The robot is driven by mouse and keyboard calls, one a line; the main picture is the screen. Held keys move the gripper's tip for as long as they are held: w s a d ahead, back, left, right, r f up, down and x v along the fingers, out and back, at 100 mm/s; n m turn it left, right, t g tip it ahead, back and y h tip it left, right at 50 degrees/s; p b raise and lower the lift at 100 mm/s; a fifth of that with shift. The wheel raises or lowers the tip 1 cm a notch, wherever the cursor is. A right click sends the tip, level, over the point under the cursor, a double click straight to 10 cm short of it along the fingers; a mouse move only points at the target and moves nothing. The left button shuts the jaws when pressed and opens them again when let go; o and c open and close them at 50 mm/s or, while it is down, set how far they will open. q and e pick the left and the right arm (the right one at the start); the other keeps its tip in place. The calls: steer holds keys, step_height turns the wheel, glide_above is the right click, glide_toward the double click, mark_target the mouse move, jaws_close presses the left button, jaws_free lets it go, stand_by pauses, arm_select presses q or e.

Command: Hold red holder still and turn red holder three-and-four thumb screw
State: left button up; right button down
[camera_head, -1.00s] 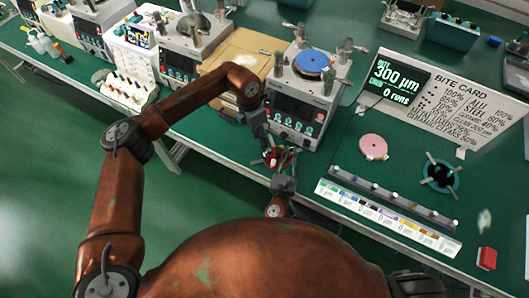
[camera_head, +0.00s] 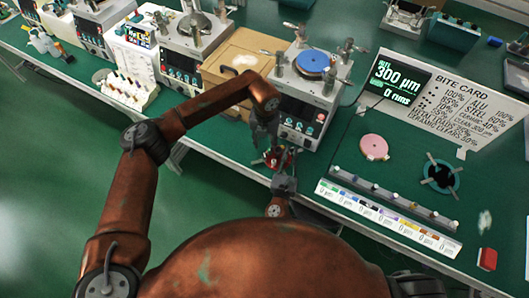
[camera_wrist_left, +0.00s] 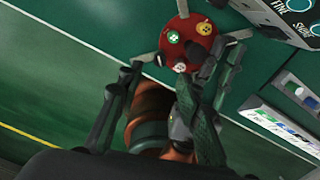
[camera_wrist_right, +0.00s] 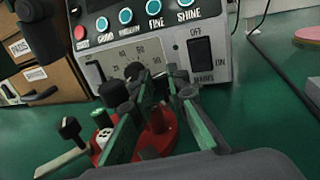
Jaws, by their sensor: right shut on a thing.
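The red holder (camera_head: 284,157) is a small round red disc on the bench's front edge, below the machine with the blue disc. It has arms sticking out, dark knobs and coloured button-like spots, clear in the left wrist view (camera_wrist_left: 183,38). My right gripper (camera_head: 281,172) is shut on the red holder; in the right wrist view its green-padded fingers (camera_wrist_right: 158,112) straddle part of the red body (camera_wrist_right: 158,138). My left gripper (camera_head: 264,146) hangs beside and above the holder, its fingers apart in the left wrist view (camera_wrist_left: 170,80). Which thumb screw is nearest it, I cannot tell.
The machine (camera_head: 303,105) stands close behind the holder. A wooden box (camera_head: 240,62) is to its left. A strip of coloured labels (camera_head: 385,217), a pink disc (camera_head: 374,147) and a teal ring (camera_head: 440,177) lie to the right. The floor is left of the bench edge.

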mark_target(265, 155)
arm_select(q)
step_height(265, 155, down, 7)
steer(key=shift+f, duration=0.1)
steer(key=shift+c, duration=0.3)
jaws_close()
stand_by(0.4)
